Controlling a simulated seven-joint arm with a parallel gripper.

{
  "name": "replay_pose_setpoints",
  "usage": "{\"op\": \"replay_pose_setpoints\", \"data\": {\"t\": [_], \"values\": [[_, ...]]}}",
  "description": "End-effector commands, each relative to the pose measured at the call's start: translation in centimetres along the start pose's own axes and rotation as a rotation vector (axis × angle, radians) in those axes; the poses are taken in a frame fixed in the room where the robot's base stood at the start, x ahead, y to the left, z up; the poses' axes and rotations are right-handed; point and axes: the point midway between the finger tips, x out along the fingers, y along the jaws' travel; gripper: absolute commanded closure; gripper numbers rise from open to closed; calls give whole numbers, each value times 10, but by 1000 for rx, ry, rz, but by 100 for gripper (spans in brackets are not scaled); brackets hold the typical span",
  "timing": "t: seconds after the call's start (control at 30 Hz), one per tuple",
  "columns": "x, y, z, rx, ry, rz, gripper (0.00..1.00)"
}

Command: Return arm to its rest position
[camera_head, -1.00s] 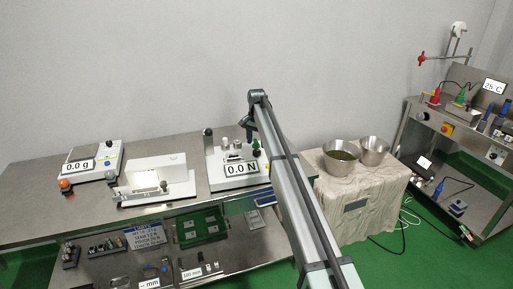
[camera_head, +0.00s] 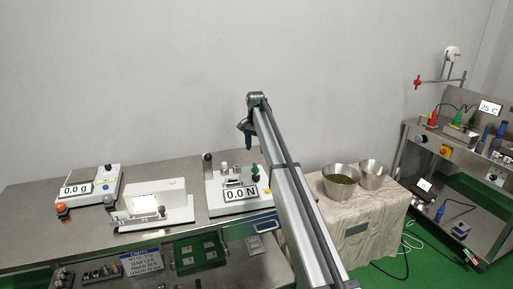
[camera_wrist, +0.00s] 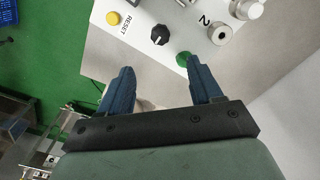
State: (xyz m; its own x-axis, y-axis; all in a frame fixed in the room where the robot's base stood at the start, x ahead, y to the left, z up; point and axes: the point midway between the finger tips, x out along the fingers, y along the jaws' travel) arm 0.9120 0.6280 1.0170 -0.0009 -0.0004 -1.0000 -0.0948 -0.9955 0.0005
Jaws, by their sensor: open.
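My gripper (camera_wrist: 158,85) shows in the wrist view with its two blue fingers spread apart and nothing between them. It is above the front of the force tester, a white device (camera_wrist: 135,30) with a yellow reset button, a black knob and a green knob. In the head view my arm reaches up from the bottom, and the gripper end (camera_head: 246,133) hangs beside the force tester (camera_head: 226,197), which reads 0.0 N. The fingertips are too small there to make out.
A scale (camera_head: 92,183) reading 0.0 g and a white sealing device (camera_head: 150,205) stand left on the steel table (camera_head: 30,215). Two metal bowls (camera_head: 341,182) (camera_head: 371,174) stand on a draped stand right of my arm. A second bench (camera_head: 440,150) is far right.

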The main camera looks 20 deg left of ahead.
Motion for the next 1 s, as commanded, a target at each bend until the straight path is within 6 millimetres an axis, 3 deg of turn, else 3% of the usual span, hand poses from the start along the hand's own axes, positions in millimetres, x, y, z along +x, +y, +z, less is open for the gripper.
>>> {"op": "replay_pose_setpoints", "data": {"t": [0.23,0.37,0.47,0.73,1.0], "values": [[2,2,0,0,0,0,36],[18,24,0,0,-1,1,36],[46,60,-1,-2,-2,2,36],[143,195,7,-16,-1,1,36],[230,332,43,-34,0,0,36]]}}
